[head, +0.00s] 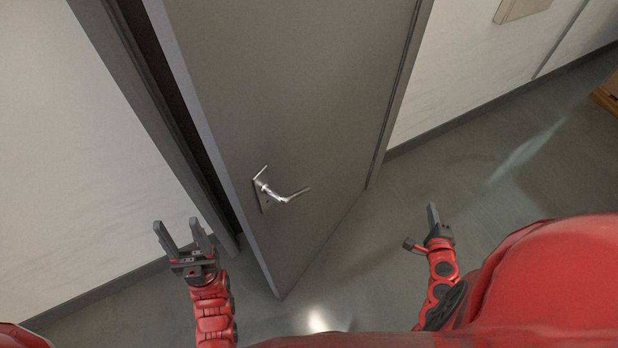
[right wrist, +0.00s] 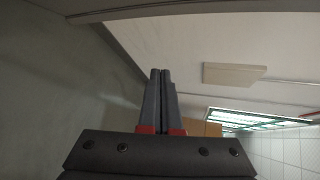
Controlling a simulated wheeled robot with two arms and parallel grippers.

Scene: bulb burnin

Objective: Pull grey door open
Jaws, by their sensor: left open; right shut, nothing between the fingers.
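The grey door (head: 290,90) stands ajar in the head view, with a dark gap between its left edge and the frame. Its silver lever handle (head: 284,196) sits low near that edge and points right. My left gripper (head: 182,230) is open and empty, left of the door's free edge and in front of the frame, apart from the handle. My right gripper (head: 432,214) is shut and empty, over the floor to the right of the door. In the right wrist view its two fingers (right wrist: 160,78) lie together with nothing between them.
The dark door frame (head: 150,110) runs along the left of the gap, beside a white wall (head: 60,150). A beige wall box (head: 522,9) hangs at upper right. A brown box (head: 607,92) stands at the far right. The grey floor (head: 520,170) to the right is clear.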

